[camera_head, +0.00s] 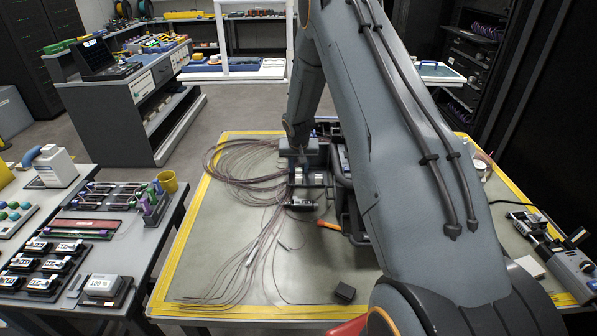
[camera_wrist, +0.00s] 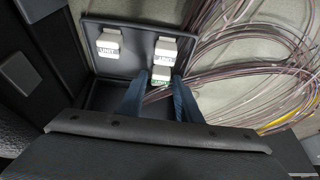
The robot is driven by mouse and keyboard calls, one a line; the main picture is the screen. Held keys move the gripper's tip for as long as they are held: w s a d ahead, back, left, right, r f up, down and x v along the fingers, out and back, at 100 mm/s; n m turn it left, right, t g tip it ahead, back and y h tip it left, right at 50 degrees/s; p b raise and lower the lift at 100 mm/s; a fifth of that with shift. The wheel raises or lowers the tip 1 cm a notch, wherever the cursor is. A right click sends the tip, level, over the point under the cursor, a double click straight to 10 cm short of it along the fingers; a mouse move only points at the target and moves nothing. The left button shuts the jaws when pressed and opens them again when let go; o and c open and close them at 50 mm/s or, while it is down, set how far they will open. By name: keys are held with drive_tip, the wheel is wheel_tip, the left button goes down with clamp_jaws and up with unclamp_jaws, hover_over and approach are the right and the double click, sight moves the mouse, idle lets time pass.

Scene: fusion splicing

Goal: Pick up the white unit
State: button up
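In the wrist view, a dark tray (camera_wrist: 137,33) holds three small light blocks. A white unit (camera_wrist: 108,44) with a dark "UNIT" label sits at the left. A second white unit (camera_wrist: 166,50), similarly labelled, sits at the right. A block with green lettering (camera_wrist: 161,77) lies just below the second one. My gripper (camera_wrist: 159,84) has its two dark blue fingers apart, with their tips at the green-lettered block's lower sides; I cannot tell whether they touch it. In the head view, light blocks (camera_head: 298,176) show in the dark holder, and my arm hides part of this area.
Loose looped cables (camera_wrist: 250,60) lie right of the tray, close to my fingers. In the head view, an orange-handled tool (camera_head: 328,225) and a small dark block (camera_head: 344,292) lie on the yellow-edged table (camera_head: 205,232). A side table with trays stands at the left.

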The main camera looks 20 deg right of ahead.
sight(299, 169)
clamp_jaws()
drive_tip(key=shift+r, duration=0.1)
wheel_tip(299, 169, up, 10)
drive_tip(key=b, duration=0.2)
drive_tip(key=shift+b, duration=0.4)
